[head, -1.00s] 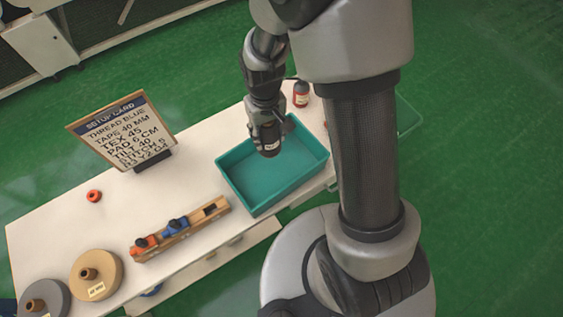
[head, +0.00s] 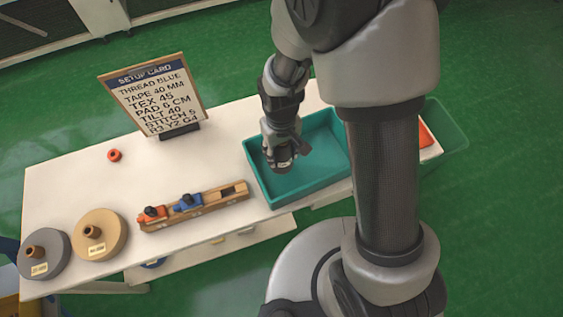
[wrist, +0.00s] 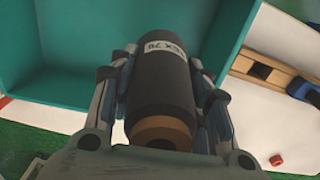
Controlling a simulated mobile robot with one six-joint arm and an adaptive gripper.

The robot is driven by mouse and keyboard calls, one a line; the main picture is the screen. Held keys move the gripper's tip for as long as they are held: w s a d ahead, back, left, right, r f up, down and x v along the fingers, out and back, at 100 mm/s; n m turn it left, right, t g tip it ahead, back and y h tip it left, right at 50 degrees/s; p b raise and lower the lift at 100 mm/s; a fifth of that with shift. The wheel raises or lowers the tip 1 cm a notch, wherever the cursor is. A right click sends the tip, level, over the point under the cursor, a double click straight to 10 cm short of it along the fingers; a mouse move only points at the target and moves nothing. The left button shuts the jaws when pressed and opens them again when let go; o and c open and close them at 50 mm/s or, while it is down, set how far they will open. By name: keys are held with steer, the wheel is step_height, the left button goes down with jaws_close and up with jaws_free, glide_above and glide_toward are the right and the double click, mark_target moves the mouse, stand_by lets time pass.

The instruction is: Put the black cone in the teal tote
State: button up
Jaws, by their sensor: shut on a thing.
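The black cone (wrist: 162,85) has a white label reading "TEX 70" and a brown end. My gripper (head: 282,163) is shut on it, with a finger on each side in the wrist view. The teal tote (head: 258,178) stands on the white table, and my gripper is over its left part in the head view. The tote's inside also shows behind the cone in the wrist view (wrist: 75,60). The cone is mostly hidden by my gripper in the head view. I cannot tell whether the cone touches the tote floor.
A wooden rack (head: 215,198) with an orange and a blue piece stands left of the tote. A tan spool (head: 112,243) and a grey spool (head: 52,262) sit at the front left. A setup card (head: 155,98) stands at the back. A small red ring (head: 114,155) lies left.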

mark_target(281, 161)
steer(key=shift+f+b, duration=0.8)
steer(key=shift+f, duration=2)
steer(key=shift+f, duration=0.1)
steer(key=o, duration=1.3)
steer(key=shift+c, duration=0.2)
steer(key=s+d+r+m+t+p, duration=0.1)
steer(key=s+d+r+p, duration=0.15)
steer(key=r, duration=1.15)
steer(key=s+d+r+m+t+p, duration=0.15)
steer(key=d+r, duration=0.25)
steer(key=r, duration=1)
steer(key=s+d+r+m+t, duration=0.1)
steer(key=s+d+r+t, duration=0.1)
steer(key=s+d+r, duration=0.2)
steer(key=s+r, duration=0.3)
steer(key=s, duration=0.3)
steer(key=shift+d+r+m, duration=0.35)
